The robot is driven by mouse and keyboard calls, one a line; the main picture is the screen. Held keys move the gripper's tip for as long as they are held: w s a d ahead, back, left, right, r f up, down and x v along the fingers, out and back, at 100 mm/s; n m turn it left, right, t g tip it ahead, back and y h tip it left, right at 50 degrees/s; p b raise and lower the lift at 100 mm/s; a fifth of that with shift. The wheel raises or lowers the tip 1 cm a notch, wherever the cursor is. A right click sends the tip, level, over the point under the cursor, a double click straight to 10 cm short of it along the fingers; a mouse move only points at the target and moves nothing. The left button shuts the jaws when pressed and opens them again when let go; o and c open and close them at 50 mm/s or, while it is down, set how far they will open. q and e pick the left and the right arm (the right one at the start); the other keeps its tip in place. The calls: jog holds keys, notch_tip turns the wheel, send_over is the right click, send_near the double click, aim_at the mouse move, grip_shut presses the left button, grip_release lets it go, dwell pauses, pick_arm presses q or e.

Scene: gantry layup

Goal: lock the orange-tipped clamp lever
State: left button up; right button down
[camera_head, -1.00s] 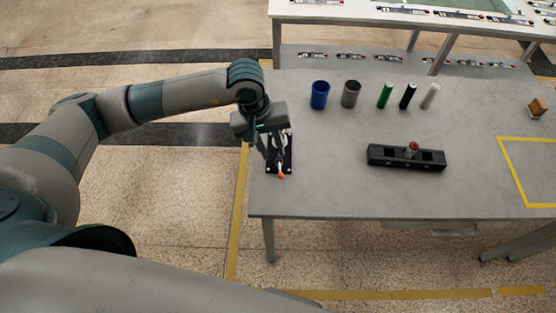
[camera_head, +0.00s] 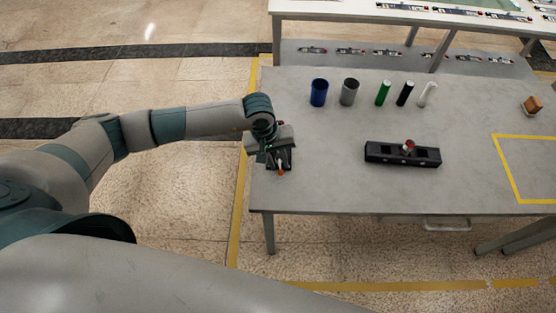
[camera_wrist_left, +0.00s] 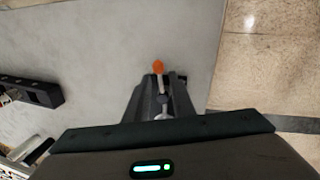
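The clamp lever's orange tip (camera_head: 281,172) shows at the left end of the grey table, with the dark clamp base (camera_head: 270,164) partly hidden under my left gripper. My left gripper (camera_head: 279,161) points down over the clamp. In the left wrist view the orange tip (camera_wrist_left: 158,67) sticks out just beyond the dark fingers of my left gripper (camera_wrist_left: 164,80). The lever's pale shaft runs between the two fingers. I cannot tell whether they touch it. My right gripper is not in view.
A black slotted block (camera_head: 402,154) with a red-topped part stands right of the clamp. A blue cup (camera_head: 319,92), a grey cup (camera_head: 349,92) and several upright cylinders stand behind. The table front is clear.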

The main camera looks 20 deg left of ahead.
pick_arm(q)
grip_shut()
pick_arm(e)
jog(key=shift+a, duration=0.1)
pick_arm(q)
jog(key=shift+f, duration=0.1)
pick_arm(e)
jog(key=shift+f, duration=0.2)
